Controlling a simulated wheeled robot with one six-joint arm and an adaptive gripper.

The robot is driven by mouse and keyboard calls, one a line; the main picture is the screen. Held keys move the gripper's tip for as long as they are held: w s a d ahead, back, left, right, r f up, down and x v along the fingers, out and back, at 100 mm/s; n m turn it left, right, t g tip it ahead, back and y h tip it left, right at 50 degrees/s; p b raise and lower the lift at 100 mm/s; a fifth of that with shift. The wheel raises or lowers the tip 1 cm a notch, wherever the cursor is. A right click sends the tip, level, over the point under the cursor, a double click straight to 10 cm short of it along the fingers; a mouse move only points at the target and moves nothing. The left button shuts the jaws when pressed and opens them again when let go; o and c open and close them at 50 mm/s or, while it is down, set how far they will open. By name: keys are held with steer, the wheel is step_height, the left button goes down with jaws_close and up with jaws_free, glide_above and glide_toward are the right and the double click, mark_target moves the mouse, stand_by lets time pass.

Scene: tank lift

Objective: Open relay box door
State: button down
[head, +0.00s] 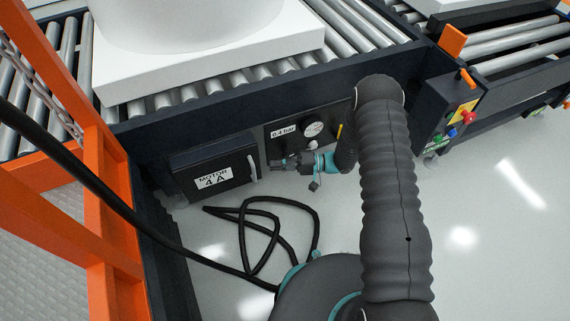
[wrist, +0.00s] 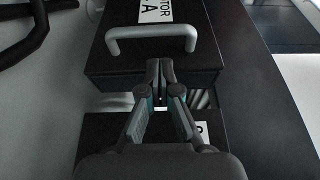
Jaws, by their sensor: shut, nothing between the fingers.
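The relay box (head: 190,180) is a dark box under the conveyor, with a white label (head: 213,179) reading "MOTOR 4 A". Its door looks closed. A light grey bar handle (head: 252,168) stands on the right side of the door; it also shows in the wrist view (wrist: 150,32), across the upper middle. My gripper (head: 272,163) is shut and empty, just right of the handle. In the wrist view its fingertips (wrist: 160,66) are just below the handle and look apart from it. The far side of the box is hidden.
A panel with a gauge (head: 313,129) and a "0.4 bar" label is right of the box. A black cable (head: 262,213) lies looped on the floor below. An orange frame (head: 110,200) stands at left. A button box (head: 452,120) is at right, with open floor below it.

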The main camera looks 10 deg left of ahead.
steer(key=shift+x, duration=2.5)
